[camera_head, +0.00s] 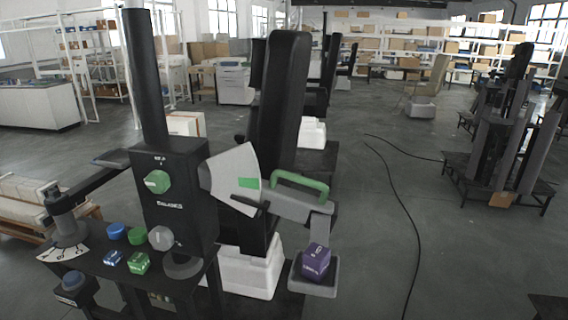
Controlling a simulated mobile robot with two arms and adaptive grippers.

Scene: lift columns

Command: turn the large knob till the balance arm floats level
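The large green knob (157,181) is on the front of a black box (180,205) with white lettering, on a black column. The grey balance arm (300,206) with a green handle (300,185) reaches right from the box and appears to slope down to the right. A purple block (316,261) sits on the grey pan (314,287) at its end. A light grey fan-shaped scale (233,171) has a green patch (249,183); a black pointer-like bar lies across and below its lower edge. Neither of my grippers is in view.
A black shelf (100,262) below the box holds blue, green and grey round pieces and blue and green blocks. A black lever (95,182) stands over a fan dial (62,251) at left. White blocks (250,270) lie behind. Open floor is at right, with a cable (400,210).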

